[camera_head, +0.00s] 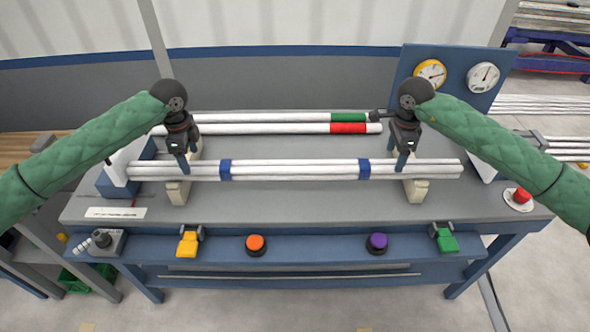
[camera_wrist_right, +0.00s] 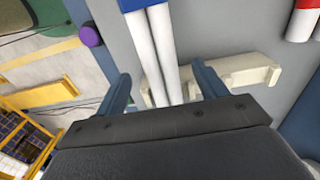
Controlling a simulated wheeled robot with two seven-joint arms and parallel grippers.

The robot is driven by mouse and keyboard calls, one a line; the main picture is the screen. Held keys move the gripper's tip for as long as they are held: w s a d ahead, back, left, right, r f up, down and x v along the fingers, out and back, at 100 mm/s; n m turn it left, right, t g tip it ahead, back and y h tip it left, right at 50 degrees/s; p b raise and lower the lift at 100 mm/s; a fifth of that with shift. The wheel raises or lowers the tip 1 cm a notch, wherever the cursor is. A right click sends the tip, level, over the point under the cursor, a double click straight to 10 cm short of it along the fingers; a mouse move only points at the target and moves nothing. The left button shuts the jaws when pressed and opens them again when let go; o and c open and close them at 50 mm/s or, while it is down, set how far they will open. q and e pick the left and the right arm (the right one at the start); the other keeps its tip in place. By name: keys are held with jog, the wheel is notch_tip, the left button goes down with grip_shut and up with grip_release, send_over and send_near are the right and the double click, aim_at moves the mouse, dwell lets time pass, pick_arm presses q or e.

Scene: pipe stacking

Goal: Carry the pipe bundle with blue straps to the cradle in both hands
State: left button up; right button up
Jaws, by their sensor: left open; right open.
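The white pipe bundle (camera_head: 295,171) has two blue straps (camera_head: 225,170) and lies level across two cream notched supports (camera_head: 416,189), which look like the cradle. My left gripper (camera_head: 182,166) is open at the bundle's left part, outside the left strap. My right gripper (camera_head: 403,162) is open at its right part, outside the right strap. In the right wrist view, the right gripper's fingers (camera_wrist_right: 164,88) stand apart on either side of the bundle's pipes (camera_wrist_right: 163,45), above a cream support (camera_wrist_right: 240,70). Whether any finger touches the pipes is not clear.
Behind lie more white pipes with a green band (camera_head: 348,118) and a red band (camera_head: 348,128). A panel with two gauges (camera_head: 430,73) stands at the back right. Buttons, including an orange one (camera_head: 256,243) and a purple one (camera_head: 377,241), line the bench's front shelf.

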aim_at(192, 164)
pick_arm(q)
jog(key=shift+f, duration=2.65)
pick_arm(e)
jog(key=shift+f, duration=2.65)
pick_arm(q)
grip_shut()
pick_arm(e)
grip_shut()
